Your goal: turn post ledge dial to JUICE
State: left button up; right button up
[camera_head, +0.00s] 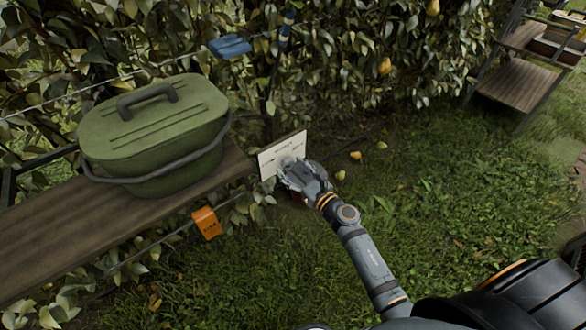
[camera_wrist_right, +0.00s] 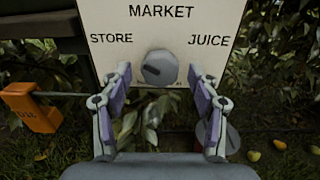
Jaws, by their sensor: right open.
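A pale dial plate (camera_head: 268,163) stands at the right end of the wooden ledge. In the right wrist view the plate (camera_wrist_right: 200,18) reads MARKET at top, STORE at left and JUICE at right. The round grey dial (camera_wrist_right: 160,68) sits below the words, and I cannot tell for sure which word it points to. My right gripper (camera_head: 290,169) is at the plate in the head view, partly hiding it. In the right wrist view the gripper (camera_wrist_right: 160,78) is open, its two fingers on either side of the dial and slightly below it, with gaps showing. My left gripper is out of view.
A green lidded container (camera_head: 150,125) stands on the wooden ledge (camera_head: 40,235). An orange tag (camera_head: 207,222) hangs below it on a wire. Fallen pears (camera_head: 340,175) lie on the grass. A rack (camera_head: 515,85) stands at upper right. Leafy hedge runs behind.

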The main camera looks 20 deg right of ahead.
jog(key=shift+c, duration=0.5)
jog(key=c, duration=1.1)
jog(key=shift+o, duration=0.2)
